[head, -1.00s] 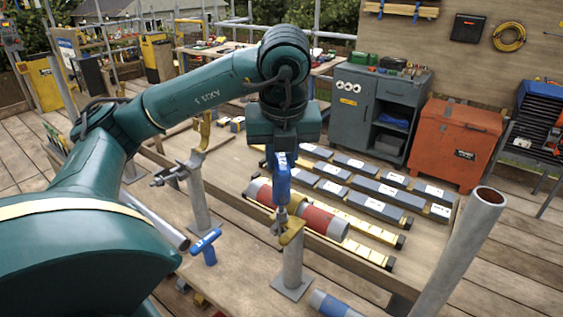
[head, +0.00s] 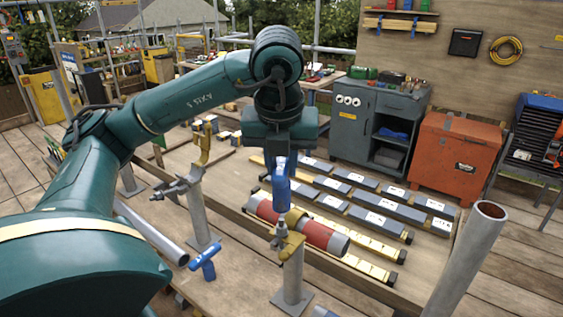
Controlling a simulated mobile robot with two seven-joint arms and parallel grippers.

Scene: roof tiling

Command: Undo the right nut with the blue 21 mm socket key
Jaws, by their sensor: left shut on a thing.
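My left gripper (head: 281,156) points down and is shut on the blue socket key (head: 280,190). The key stands roughly upright, with its lower end at the clamp fittings on top of the right post (head: 292,275). A brass-coloured clamp (head: 291,243) sits there; the nut is hidden by the key and fittings, so I cannot tell how far the socket is over it. A second blue T-handled key (head: 203,263) lies on the bench to the left. My right gripper is not in view.
Another post (head: 197,215) with a grey and brass clamp stands to the left. A red-and-grey cylinder (head: 320,234) lies right behind the key. A tall grey pipe (head: 466,258) rises at the right. Dark blocks (head: 375,222) and yellow bars lie behind on the bench.

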